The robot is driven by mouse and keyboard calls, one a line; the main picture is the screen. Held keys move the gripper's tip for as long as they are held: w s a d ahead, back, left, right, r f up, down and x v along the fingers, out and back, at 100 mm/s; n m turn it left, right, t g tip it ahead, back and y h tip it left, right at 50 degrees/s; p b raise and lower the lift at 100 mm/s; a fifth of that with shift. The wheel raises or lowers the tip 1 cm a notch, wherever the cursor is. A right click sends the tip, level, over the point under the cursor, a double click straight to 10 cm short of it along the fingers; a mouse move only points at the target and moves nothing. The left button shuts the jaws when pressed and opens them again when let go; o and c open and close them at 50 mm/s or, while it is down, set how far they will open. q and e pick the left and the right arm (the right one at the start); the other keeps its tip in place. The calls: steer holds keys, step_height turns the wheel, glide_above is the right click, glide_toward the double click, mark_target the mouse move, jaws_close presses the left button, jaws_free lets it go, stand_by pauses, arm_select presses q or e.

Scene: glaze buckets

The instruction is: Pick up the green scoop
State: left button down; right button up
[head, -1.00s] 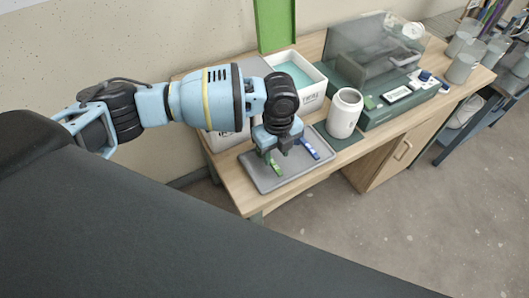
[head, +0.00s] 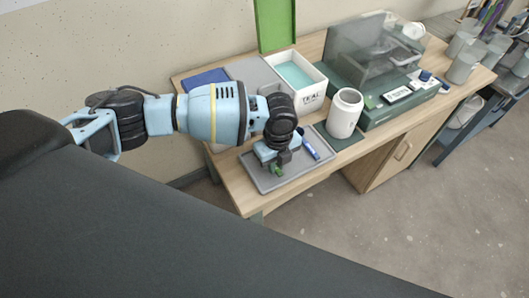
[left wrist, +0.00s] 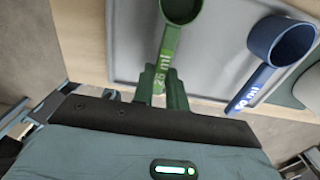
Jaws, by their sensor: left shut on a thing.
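The green scoop shows in the left wrist view (left wrist: 168,55), its round cup away from me and its handle, marked 25 ml, between my fingers. My left gripper (left wrist: 163,88) is shut on that handle. In the head view the left gripper (head: 276,162) is over the grey tray (head: 265,187), and only a small green part of the scoop (head: 278,171) shows below it. I cannot tell whether the scoop is clear of the tray. A blue scoop (head: 311,148) lies on the tray to the right; it also shows in the left wrist view (left wrist: 258,72). My right gripper is not in view.
A white jar (head: 345,112) stands on a dark green mat (head: 345,141) right of the tray. The table's front edge is close to the tray.

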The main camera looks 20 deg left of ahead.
arm_select(q)
steer(key=shift+r, duration=0.1)
